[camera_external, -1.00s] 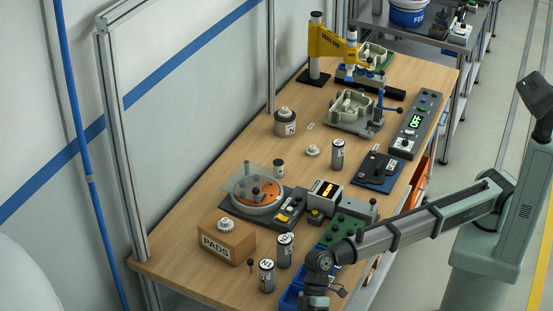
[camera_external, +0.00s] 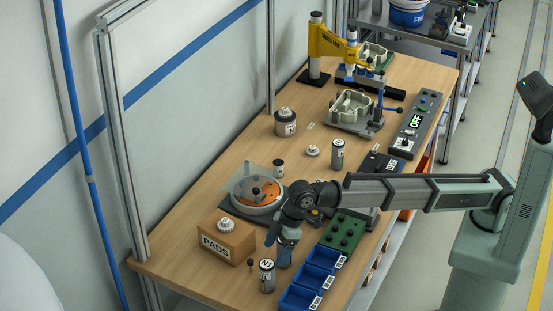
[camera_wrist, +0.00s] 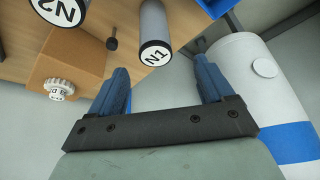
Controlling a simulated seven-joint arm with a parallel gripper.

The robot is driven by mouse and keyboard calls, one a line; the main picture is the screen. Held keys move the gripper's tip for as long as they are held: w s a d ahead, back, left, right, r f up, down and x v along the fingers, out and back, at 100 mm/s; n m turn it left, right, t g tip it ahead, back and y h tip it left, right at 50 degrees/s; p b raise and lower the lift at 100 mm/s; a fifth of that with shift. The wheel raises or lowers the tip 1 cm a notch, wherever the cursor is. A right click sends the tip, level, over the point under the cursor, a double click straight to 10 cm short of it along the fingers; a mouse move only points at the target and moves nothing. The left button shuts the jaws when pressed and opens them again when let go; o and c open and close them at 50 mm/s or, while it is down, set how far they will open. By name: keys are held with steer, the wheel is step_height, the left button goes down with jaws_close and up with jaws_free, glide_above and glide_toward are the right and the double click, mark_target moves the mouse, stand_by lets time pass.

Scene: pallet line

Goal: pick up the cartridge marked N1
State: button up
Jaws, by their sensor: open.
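The cartridge marked N1 (camera_wrist: 154,47) is a grey cylinder with a white labelled end. In the wrist view it shows just beyond the gap between my fingers. My gripper (camera_wrist: 160,62) is open and empty, with blue fingers. In the outside view my gripper (camera_external: 281,239) hangs above the near end of the bench. The front upright cartridge (camera_external: 267,281) there seems to be N1, but its label is too small to read surely. The cartridge marked N2 (camera_wrist: 62,11) is at the wrist view's upper left. In the outside view my gripper largely covers the cartridge behind.
The PADS box (camera_external: 226,243) stands left of the cartridges, with a white knobbed part (camera_external: 226,225) on top. A small dark pin (camera_wrist: 112,44) stands close to N1. Blue bins (camera_external: 318,265) line the bench's right edge. A turntable fixture (camera_external: 256,191) lies behind.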

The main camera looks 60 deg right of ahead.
mark_target(268, 263)
steer(key=x, duration=0.4)
steer(key=shift+f, duration=0.15)
steer(key=shift+w+x, duration=0.15)
steer(key=shift+x, duration=1.2)
steer(key=shift+w+x, duration=0.15)
steer(key=shift+x, duration=1.15)
steer(key=shift+d, duration=0.2)
steer(key=shift+c, duration=0.5)
steer(key=c, duration=1.1)
